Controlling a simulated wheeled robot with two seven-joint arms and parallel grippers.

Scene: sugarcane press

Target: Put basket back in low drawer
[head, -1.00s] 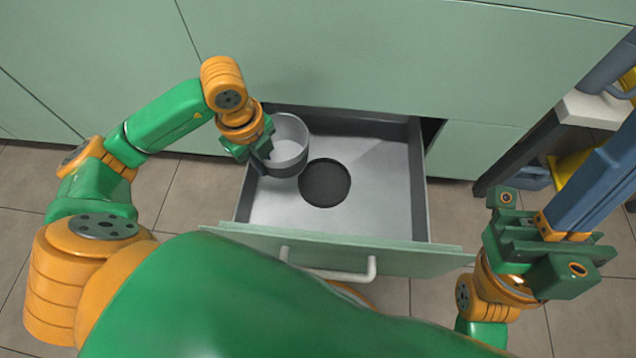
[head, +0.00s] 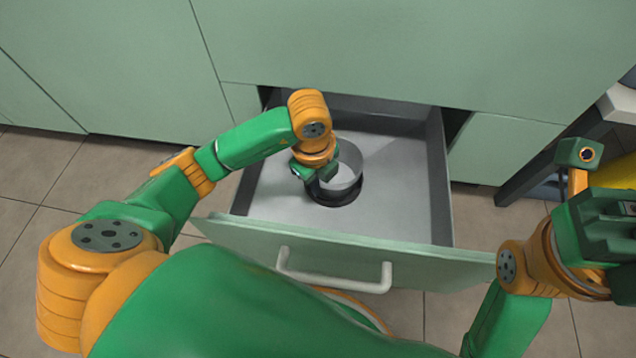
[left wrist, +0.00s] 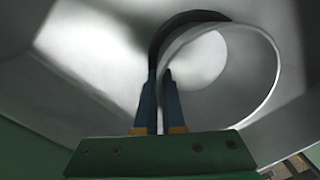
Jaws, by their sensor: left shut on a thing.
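The basket (head: 348,172) is a grey round cup with an open top, inside the open low drawer (head: 440,190). My left gripper (head: 316,184) is shut on the basket's near-left wall. In the left wrist view, the two blue fingers (left wrist: 160,85) pinch the wall of the basket (left wrist: 272,75), one on each side. The basket is over the dark round spot (head: 330,201) on the drawer floor, of which only the near edge shows. I cannot tell whether it touches the floor. My right gripper (head: 608,225) is at the right edge, its fingers not clearly visible.
The drawer front (head: 350,235) with its pale handle (head: 335,282) is pulled out toward me. Green cabinet panels (head: 400,50) rise behind it. The drawer floor is otherwise clear.

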